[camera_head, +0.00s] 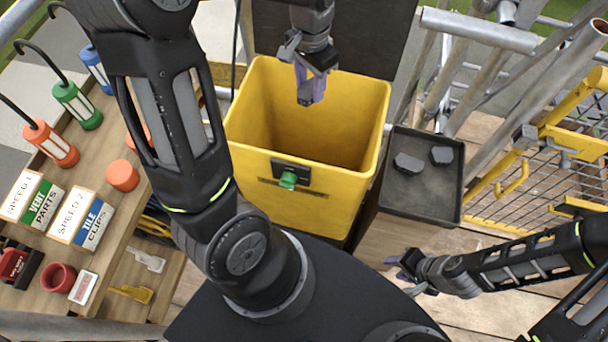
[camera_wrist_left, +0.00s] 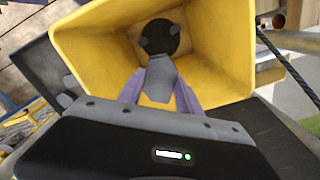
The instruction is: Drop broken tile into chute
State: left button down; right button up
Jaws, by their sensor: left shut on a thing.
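The yellow chute (camera_head: 252,190) is a square, open-topped bin in the middle of the head view, with a green knob on its near side. My left gripper (camera_head: 308,88) points down over its mouth, near the far rim. In the left wrist view the purple fingers (camera_wrist_left: 160,98) are shut on a grey tapered piece (camera_wrist_left: 160,78), taken to be the broken tile. The chute's yellow walls (camera_wrist_left: 215,50) surround it there, with a dark rounded shape beyond it. My right gripper (camera_head: 398,268) is low, right of the chute; its jaw gap is unclear.
A dark tray (camera_head: 430,195) with two dark grey pieces stands right of the chute. A wooden bench (camera_head: 120,215) on the left carries lamps, labelled boxes and a red cup. Scaffold poles (camera_head: 480,30) and a yellow mesh gate (camera_head: 530,180) bound the right.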

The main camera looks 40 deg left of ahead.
aim_at(302, 102)
pick_arm(q)
jog(key=shift+s+a+r, duration=0.25)
jog(key=shift+s+a, duration=0.3)
jog(key=shift+s, duration=0.3)
jog(key=shift+w, duration=0.1)
pick_arm(e)
jog(key=shift+r, duration=0.3)
pick_arm(q)
jog(key=shift+f, duration=0.2)
pick_arm(e)
jog(key=shift+f, duration=0.1)
